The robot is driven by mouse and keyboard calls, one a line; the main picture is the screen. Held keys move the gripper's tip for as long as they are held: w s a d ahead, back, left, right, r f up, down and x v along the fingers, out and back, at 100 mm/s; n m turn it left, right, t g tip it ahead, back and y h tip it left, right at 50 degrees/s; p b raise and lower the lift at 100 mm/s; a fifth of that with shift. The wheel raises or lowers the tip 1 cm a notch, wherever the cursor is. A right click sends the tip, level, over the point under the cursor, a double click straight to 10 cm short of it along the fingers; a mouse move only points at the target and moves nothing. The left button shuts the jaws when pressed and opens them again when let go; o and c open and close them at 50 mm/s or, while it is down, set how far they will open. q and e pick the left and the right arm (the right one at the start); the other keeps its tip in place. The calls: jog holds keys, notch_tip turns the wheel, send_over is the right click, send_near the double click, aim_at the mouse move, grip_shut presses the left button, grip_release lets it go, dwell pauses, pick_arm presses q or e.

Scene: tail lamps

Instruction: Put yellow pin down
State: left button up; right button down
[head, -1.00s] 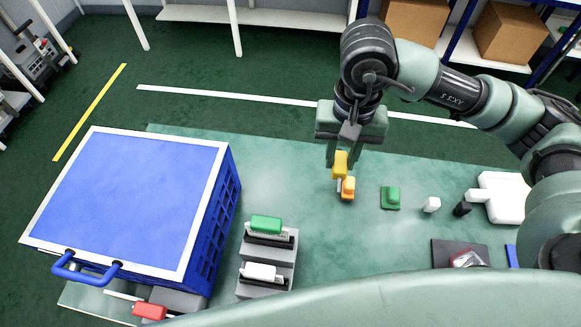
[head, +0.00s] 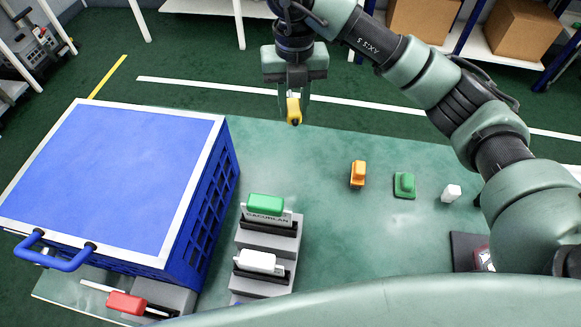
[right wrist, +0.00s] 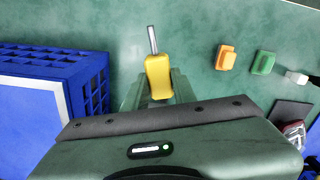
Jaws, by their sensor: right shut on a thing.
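The yellow pin (head: 293,110) is a yellow block with a thin metal shaft. My right gripper (head: 292,94) is shut on it and holds it near the table's far edge. In the right wrist view the yellow pin (right wrist: 158,77) sticks out beyond the fingers, its metal shaft pointing away from the gripper. Whether it touches the table I cannot tell. My left gripper is not in view.
A blue crate (head: 205,200) with a blue top stands at left. Grey stands (head: 270,235) hold a green-topped and a white-topped piece. An orange piece (head: 357,174), a green piece (head: 404,185) and a white piece (head: 452,192) stand at right. Table between is clear.

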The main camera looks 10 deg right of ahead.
aim_at(290, 169)
jog(key=m, duration=0.2)
jog(key=shift+w+a+f+m, duration=0.3)
jog(key=shift+w+a, duration=0.05)
jog(key=shift+f+m+b, duration=0.25)
jog(key=shift+m+b, duration=0.05)
notch_tip(290, 169, down, 20)
jog(key=shift+r+p, duration=0.25)
jog(key=shift+p, duration=0.2)
jog(key=shift+f, duration=0.2)
jog(key=c, duration=1.1)
grip_release()
jog(key=shift+c, duration=0.2)
jog(key=shift+r, duration=0.15)
notch_tip(290, 169, up, 12)
jog(key=b, duration=0.1)
jog(key=shift+r, duration=0.1)
